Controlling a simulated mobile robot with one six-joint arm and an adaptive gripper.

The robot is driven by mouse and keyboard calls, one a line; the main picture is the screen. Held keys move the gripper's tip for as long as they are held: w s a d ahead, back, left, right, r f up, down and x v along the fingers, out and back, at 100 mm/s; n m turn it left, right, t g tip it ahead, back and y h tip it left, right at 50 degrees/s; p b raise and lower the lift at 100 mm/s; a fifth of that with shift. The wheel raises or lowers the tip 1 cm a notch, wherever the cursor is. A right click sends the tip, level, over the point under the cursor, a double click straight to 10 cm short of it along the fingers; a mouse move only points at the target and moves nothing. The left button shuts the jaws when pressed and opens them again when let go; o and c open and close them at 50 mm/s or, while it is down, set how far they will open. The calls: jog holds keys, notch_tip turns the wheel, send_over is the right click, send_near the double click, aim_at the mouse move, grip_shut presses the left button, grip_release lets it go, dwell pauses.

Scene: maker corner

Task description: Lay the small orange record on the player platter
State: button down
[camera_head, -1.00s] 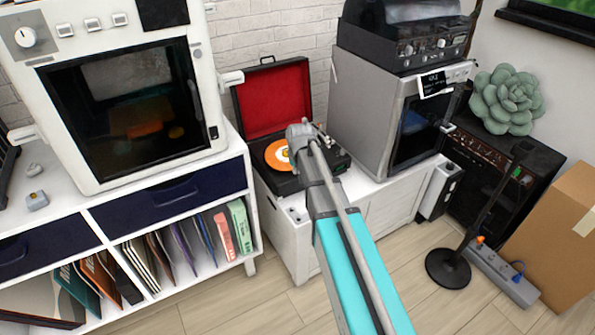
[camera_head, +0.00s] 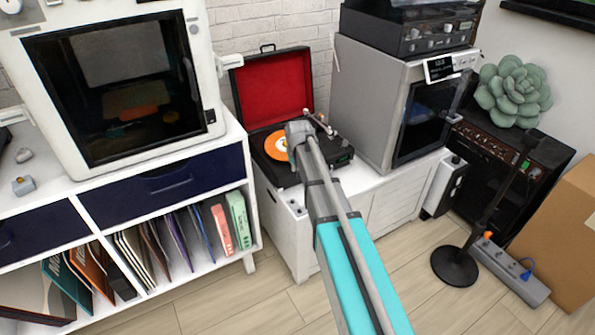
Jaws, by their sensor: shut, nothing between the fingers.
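The small orange record (camera_head: 276,146) with a white and orange label lies flat in the open record player (camera_head: 272,172), over the platter area. My arm covers its right part, and the platter under it is hidden. The player is a black case with a raised red-lined lid (camera_head: 272,92) and a tonearm (camera_head: 324,127) at the right. My arm reaches from the bottom edge up to the player, its grey end in front of the record's right side. My gripper's fingers do not show; the arm's end hides that spot.
The player stands on a white cabinet (camera_head: 385,210) beside a grey oven-like machine (camera_head: 358,100). At left is a white shelf unit (camera_head: 245,225) with record sleeves and a large machine (camera_head: 205,75). A black round-based stand (camera_head: 455,268), power strip (camera_head: 515,275) and box (camera_head: 560,235) occupy the right floor.

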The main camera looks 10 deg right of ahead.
jog(key=shift+w, duration=1.1)
jog(key=shift+w, duration=1.1)
jog(key=shift+r, duration=0.1)
jog(key=shift+s, duration=0.5)
jog(key=s+r+p, duration=0.6)
jog(key=r+p, duration=0.3)
jog(key=shift+r+p, duration=0.25)
jog(key=shift+p, duration=0.1)
